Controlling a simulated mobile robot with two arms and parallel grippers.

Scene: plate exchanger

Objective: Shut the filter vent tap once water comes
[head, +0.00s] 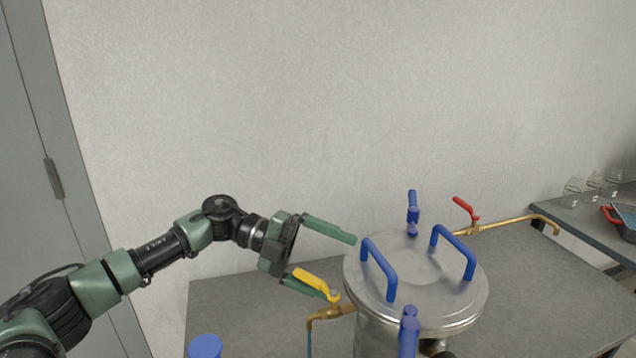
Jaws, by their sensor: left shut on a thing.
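The filter is a steel vessel (370,320) with a round lid (420,265) at the lower right. A brass vent tap (325,313) with a yellow lever (312,279) sticks out from its left side. A thin blue stream of water (309,342) runs down from the tap's spout. My right gripper is not in view.
Blue lid handles (378,268) and blue clamps (413,212) stand up close to the gripper. A red-levered brass tap (466,208) is behind on the right. Glass beakers (572,192) stand on another table. The grey tabletop (545,295) is clear at right.

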